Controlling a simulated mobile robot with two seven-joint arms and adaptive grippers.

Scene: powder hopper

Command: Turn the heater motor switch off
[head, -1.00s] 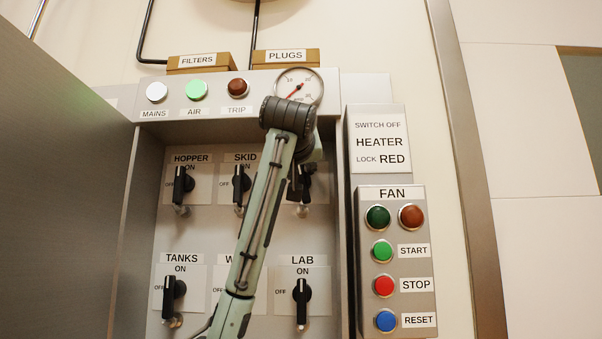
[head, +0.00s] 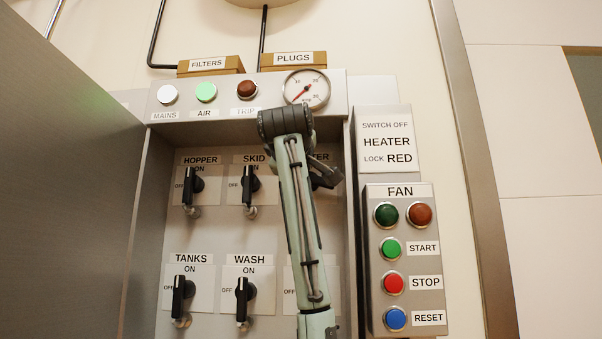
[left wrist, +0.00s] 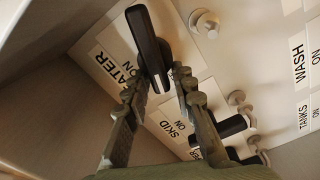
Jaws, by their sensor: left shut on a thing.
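The heater's OFF mark is not visible. My right gripper is not in view.
Hopper (head: 188,186), skid (head: 250,185), tanks (head: 180,297) and wash (head: 242,299) switches point at ON. The open cabinet door (head: 65,180) stands at left. A fan button box (head: 405,260) and a sign (head: 386,140) stand at right. My arm hides the lab switch.

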